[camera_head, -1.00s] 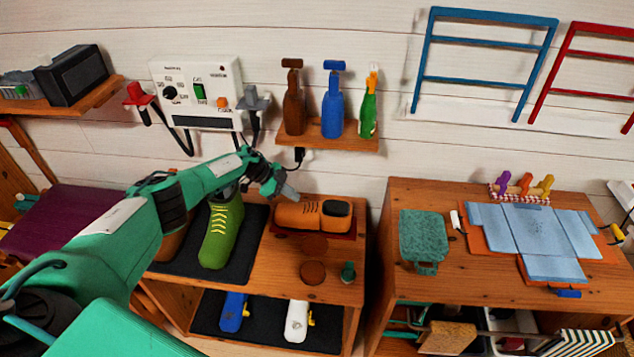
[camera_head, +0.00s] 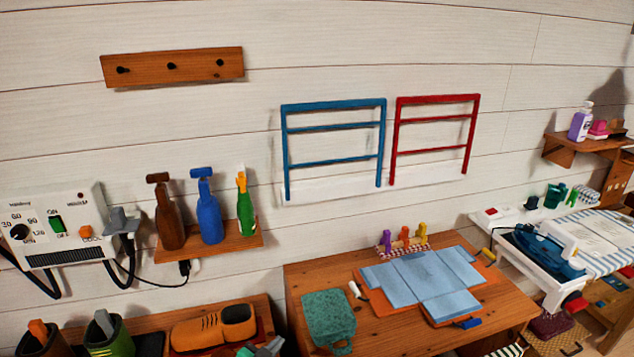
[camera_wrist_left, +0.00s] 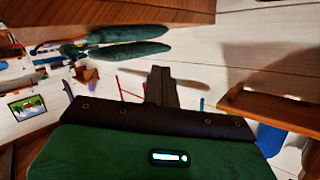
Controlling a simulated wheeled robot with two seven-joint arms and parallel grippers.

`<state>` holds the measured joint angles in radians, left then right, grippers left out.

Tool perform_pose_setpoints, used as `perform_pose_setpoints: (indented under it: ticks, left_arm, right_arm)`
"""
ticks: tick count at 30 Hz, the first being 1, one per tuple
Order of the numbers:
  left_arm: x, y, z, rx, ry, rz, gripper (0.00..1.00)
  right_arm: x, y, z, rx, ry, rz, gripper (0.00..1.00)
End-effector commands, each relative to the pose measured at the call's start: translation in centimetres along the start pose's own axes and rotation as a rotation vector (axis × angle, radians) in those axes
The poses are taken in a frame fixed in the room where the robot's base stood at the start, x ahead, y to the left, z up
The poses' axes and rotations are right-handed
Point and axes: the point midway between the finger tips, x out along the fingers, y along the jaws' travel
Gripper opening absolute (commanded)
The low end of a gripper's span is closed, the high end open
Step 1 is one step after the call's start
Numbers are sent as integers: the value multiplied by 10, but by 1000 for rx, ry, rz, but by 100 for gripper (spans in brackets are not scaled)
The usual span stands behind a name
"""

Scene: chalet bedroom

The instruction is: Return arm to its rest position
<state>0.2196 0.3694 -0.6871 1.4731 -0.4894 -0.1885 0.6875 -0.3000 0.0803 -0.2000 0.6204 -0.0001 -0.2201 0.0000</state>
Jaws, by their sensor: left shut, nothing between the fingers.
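My left gripper (camera_head: 267,347) shows only as a small grey tip at the bottom edge of the head view, right of the orange shoe. The rest of my left arm is out of that view. In the left wrist view my left gripper (camera_wrist_left: 162,88) shows as a dark narrow shape in the middle, its fingers shut with nothing between them. My right gripper is not in view.
An orange shoe (camera_head: 213,326) lies on the left cabinet near the gripper tip. A small wall shelf (camera_head: 230,249) holds several bottles. The right cabinet holds a teal cloth (camera_head: 329,315) and a folded blue garment (camera_head: 425,280). An iron (camera_head: 548,250) stands farther right.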

Motion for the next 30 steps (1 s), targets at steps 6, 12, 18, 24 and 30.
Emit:
perform_pose_setpoints:
  ticks: [6,12,18,24,30]
  left_arm:
    - [-77,12,9,-167,-234,-177,0]
    - [-173,20,27,-288,-519,-236,0]
    - [-254,30,35,-351,-739,-213,0]
    - [-310,39,35,-382,-872,-173,0]
    - [-357,48,31,-402,-978,-128,0]
  right_arm:
    - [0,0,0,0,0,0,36]
    - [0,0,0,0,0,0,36]
    - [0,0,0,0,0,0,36]
    - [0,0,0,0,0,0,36]
    - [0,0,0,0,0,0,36]
